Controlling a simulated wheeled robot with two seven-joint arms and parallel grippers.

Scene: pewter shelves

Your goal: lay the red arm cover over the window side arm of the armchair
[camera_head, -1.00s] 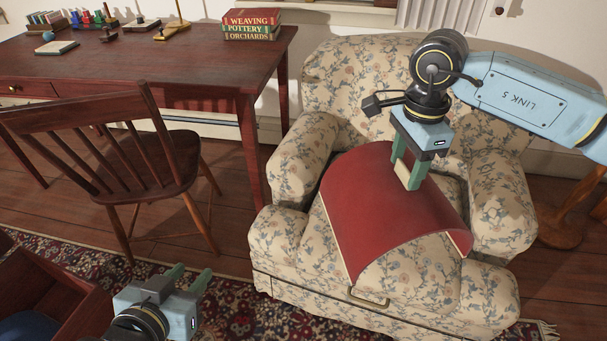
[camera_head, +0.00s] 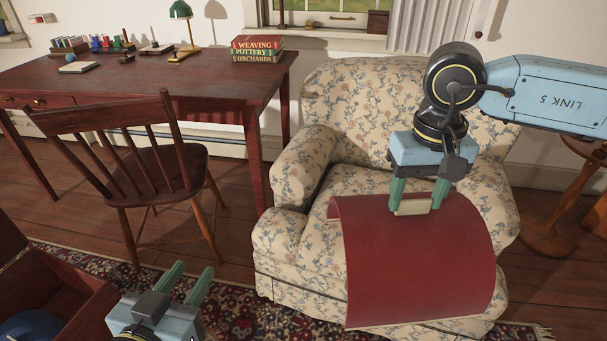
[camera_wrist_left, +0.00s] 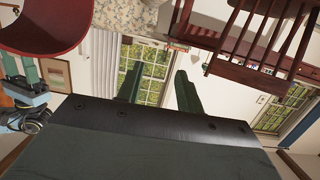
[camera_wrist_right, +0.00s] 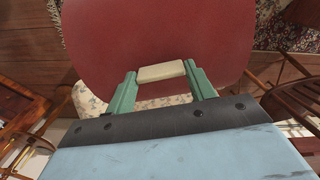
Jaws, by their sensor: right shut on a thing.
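The red arm cover (camera_head: 420,265) is a curved sheet, held tilted in front of and above the armchair's seat and right side. My right gripper (camera_head: 414,207) is shut on the cream grip block at its upper edge, which also shows in the right wrist view (camera_wrist_right: 161,72). The floral armchair (camera_head: 350,105) has a bare left arm (camera_head: 303,165); its right arm (camera_head: 494,200) is partly hidden by the cover. I cannot tell whether the cover touches the chair. My left gripper (camera_head: 189,270) is open and empty at the lower left, well away from the cover.
A wooden chair (camera_head: 150,165) and a desk (camera_head: 180,82) with books (camera_head: 257,48) stand left of the armchair. A window (camera_head: 335,14) is behind it. A round wooden side table (camera_head: 550,235) is at the right. A wooden box (camera_head: 60,290) is near my left gripper.

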